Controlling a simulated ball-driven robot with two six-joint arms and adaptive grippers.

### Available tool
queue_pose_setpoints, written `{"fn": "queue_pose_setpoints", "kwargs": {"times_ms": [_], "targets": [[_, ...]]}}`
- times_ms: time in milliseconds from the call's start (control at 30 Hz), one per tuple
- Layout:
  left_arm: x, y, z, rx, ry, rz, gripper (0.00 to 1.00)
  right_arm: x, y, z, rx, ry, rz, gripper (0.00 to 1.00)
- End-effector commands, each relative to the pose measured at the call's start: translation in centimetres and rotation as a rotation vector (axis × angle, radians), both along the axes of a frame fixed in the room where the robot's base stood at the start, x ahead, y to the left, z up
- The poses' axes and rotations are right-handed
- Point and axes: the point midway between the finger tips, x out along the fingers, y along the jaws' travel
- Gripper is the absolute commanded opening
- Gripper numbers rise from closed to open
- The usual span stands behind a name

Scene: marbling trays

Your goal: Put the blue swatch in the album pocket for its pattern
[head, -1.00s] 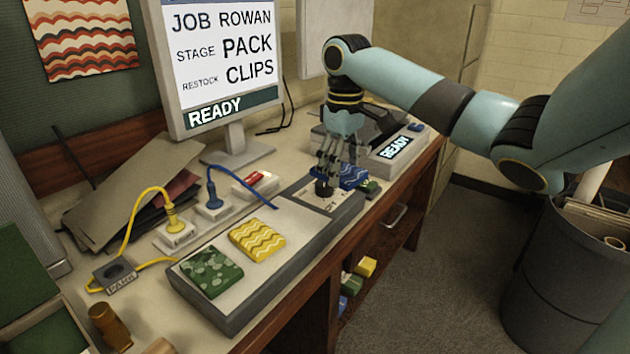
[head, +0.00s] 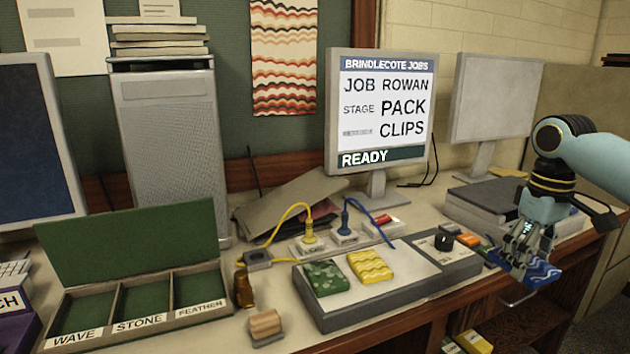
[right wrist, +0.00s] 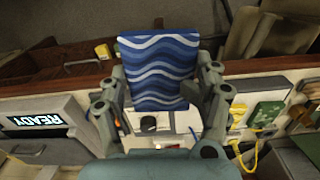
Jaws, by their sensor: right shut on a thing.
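The blue swatch (right wrist: 160,68) has white and light-blue wavy bands in the right wrist view. My right gripper (right wrist: 160,95) is shut on it, one finger at each side edge. In the head view the swatch (head: 541,271) hangs in my right gripper (head: 530,250), at the right, beyond the bench's front edge. The open green album (head: 130,245) stands at the left, with three pockets labelled WAVE (head: 74,338), STONE (head: 139,323) and FEATHER (head: 200,307). The pockets look empty. My left gripper is not in view.
A grey tray (head: 340,318) holds a green spotted swatch (head: 326,278) and a yellow wavy swatch (head: 370,266). A monitor (head: 380,110) reads PACK CLIPS, READY. Cables lie behind the tray.

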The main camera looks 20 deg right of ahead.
Motion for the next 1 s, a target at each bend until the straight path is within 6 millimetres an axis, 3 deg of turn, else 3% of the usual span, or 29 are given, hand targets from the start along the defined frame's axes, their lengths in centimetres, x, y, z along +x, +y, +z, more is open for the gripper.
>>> {"fn": "queue_pose_setpoints", "kwargs": {"times_ms": [433, 800, 1000], "targets": [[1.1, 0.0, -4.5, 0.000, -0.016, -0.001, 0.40, 0.0, 0.0, -4.7, 0.000, 0.004, 0.000, 0.29], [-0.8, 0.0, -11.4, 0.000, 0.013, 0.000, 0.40, -0.2, 0.0, -12.0, 0.000, 0.015, 0.000, 0.29], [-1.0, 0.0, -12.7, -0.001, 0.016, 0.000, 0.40, -0.2, 0.0, -13.4, 0.000, 0.018, 0.000, 0.29]]}}
